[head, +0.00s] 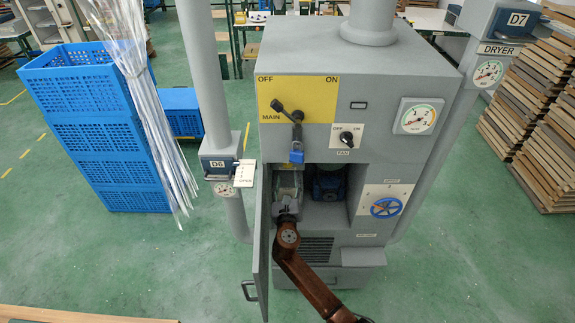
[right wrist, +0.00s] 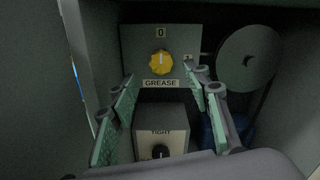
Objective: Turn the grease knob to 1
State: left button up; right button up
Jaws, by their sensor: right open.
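The yellow grease knob (right wrist: 160,63) sits on a grey plate (right wrist: 133,45) above the word GREASE in the right wrist view. Its pale pointer mark points up to the 0. A small label, partly hidden, lies at the plate's right edge beside my finger. My right gripper (right wrist: 160,75) is open, its green-padded fingers on either side of the knob's line of sight, apart from it and empty. In the head view my right gripper (head: 287,203) reaches inside the machine's open lower compartment, and the grease knob is hidden there. My left gripper is not in view.
Below the grease plate, a grey box marked TIGHT carries a black knob (right wrist: 158,152). A grey disc (right wrist: 248,58) stands at the right. The open cabinet door (head: 262,240) borders the compartment at left. A blue motor (head: 328,184) lies right of my gripper.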

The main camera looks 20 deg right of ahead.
aim_at(287, 165)
jog(key=b+x, duration=0.1)
jog(key=x, duration=0.6)
jog(key=shift+w+d+f, duration=0.1)
jog(key=shift+w, duration=0.2)
jog(key=shift+c, duration=0.4)
jog(key=c, duration=1.1)
